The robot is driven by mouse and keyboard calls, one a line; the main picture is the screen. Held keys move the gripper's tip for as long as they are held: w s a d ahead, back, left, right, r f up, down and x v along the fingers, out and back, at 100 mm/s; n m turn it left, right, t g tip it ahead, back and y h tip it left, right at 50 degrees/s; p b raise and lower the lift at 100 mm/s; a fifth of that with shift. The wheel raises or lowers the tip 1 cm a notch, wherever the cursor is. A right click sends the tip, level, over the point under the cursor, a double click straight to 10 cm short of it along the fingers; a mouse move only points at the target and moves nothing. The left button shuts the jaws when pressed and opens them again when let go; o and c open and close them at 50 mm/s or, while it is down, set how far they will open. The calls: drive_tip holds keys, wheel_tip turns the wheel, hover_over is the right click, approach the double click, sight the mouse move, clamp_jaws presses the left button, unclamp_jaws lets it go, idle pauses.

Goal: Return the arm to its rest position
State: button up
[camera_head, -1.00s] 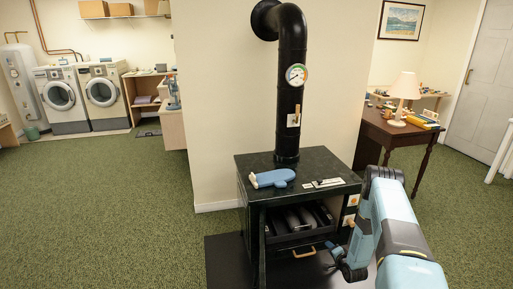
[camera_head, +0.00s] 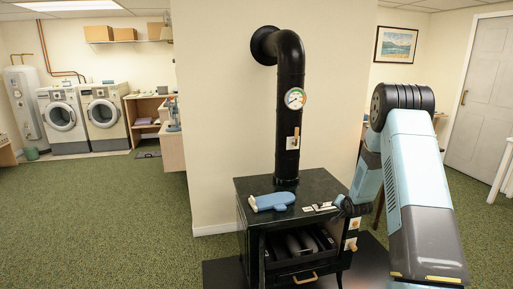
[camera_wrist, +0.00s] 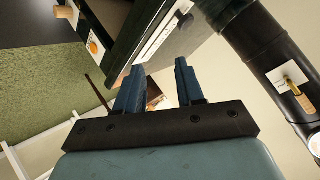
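My gripper (camera_head: 340,204) is at the right edge of the stove top in the head view, with my arm raised and bent in front of the right side. In the wrist view my gripper (camera_wrist: 158,70) shows two dark blue fingers standing apart, with nothing between them. The black stove (camera_head: 258,224) stands in the middle of the head view. Its dark edge also shows beyond the fingers in the wrist view. Whether the gripper touches the stove cannot be told.
A blue mitt (camera_head: 270,202) lies on the stove top. The black stovepipe (camera_head: 288,140) rises behind it, with a gauge (camera_head: 295,98). A white door (camera_head: 488,98) is at the right. Open green carpet (camera_head: 110,215) lies to the left.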

drive_tip(key=s+a+r+n+g, duration=0.1)
drive_tip(key=s+a+r, duration=0.1)
drive_tip(key=s+r, duration=0.6)
drive_tip(key=s+a+r+n+g+h, duration=0.15)
drive_tip(key=s+r, duration=0.35)
drive_tip(key=r, duration=0.7)
drive_tip(key=s+a+r+n, duration=0.1)
drive_tip(key=s+a+r, duration=0.2)
drive_tip(key=s+r, duration=0.5)
drive_tip(key=s+a+r+n+g, duration=0.1)
drive_tip(key=s+a+r, duration=0.1)
drive_tip(key=s, duration=0.8)
drive_tip(key=s+a+r+n+y, duration=0.1)
drive_tip(key=s+r, duration=0.3)
drive_tip(key=s, duration=0.6)
drive_tip(key=s+a+r+n+g, duration=0.1)
drive_tip(key=s+a+r, duration=0.2)
drive_tip(key=s, duration=0.7)
drive_tip(key=shift+s+a+r+n+g, duration=0.35)
drive_tip(key=shift+s+a, duration=0.05)
drive_tip(key=shift+a, duration=0.1)
drive_tip(key=shift+y, duration=0.25)
